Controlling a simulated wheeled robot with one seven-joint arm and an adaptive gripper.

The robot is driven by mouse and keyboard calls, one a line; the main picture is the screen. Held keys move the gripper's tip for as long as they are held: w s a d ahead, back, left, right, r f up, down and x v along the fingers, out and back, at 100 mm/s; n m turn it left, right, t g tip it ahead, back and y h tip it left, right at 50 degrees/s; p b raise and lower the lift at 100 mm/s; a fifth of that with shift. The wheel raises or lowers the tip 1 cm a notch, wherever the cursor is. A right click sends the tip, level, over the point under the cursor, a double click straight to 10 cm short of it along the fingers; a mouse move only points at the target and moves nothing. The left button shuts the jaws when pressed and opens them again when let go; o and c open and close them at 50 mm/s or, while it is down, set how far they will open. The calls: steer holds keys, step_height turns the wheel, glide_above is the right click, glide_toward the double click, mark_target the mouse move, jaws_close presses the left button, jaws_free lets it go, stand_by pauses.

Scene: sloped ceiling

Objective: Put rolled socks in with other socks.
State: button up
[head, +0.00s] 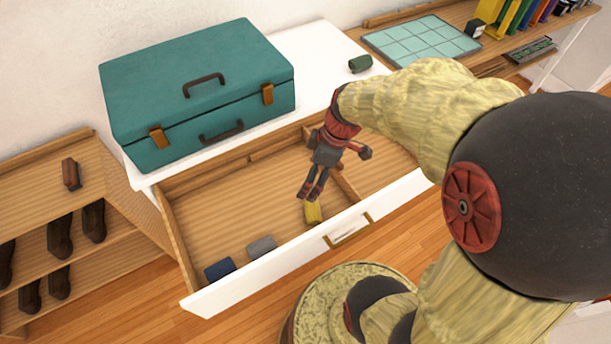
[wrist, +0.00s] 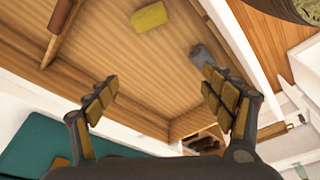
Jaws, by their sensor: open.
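A dark green rolled pair of socks (head: 360,64) lies on the white dresser top, right of the teal suitcase. The open drawer (head: 215,200) below holds a blue roll (head: 220,268), a grey roll (head: 262,246) and a yellow roll (head: 313,212) along its front. In the wrist view the yellow roll (wrist: 149,16) and the grey roll (wrist: 201,55) show; the blue one is not clearly visible. My gripper (head: 311,193) is open and empty over the drawer, close to the yellow roll in the head view. Its spread fingers (wrist: 160,84) hold nothing in the wrist view.
The teal suitcase (head: 195,90) fills the left of the dresser top. A wooden divider (head: 347,186) splits the drawer. A shoe rack (head: 105,188) stands at left. A desk with a cutting mat (head: 420,40) and books (head: 510,14) is at the back right.

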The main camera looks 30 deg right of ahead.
steer(key=s+a+r+m+t, duration=0.1)
steer(key=s+a+r+m, duration=0.1)
steer(key=r, duration=0.3)
steer(key=s+a+r+m+t+h, duration=0.1)
steer(key=s+a+r+m, duration=0.2)
steer(key=r, duration=0.3)
steer(key=s+a+r+m+t+h, duration=0.1)
steer(key=s+a+r+m, duration=0.1)
steer(key=s+r+m, duration=0.1)
step_height(320, 180, up, 2)
steer(key=shift+s+a+r+m+t, duration=0.2)
steer(key=shift+s+m+t, duration=0.15)
steer(key=shift+m, duration=0.45)
steer(key=shift+c, duration=0.8)
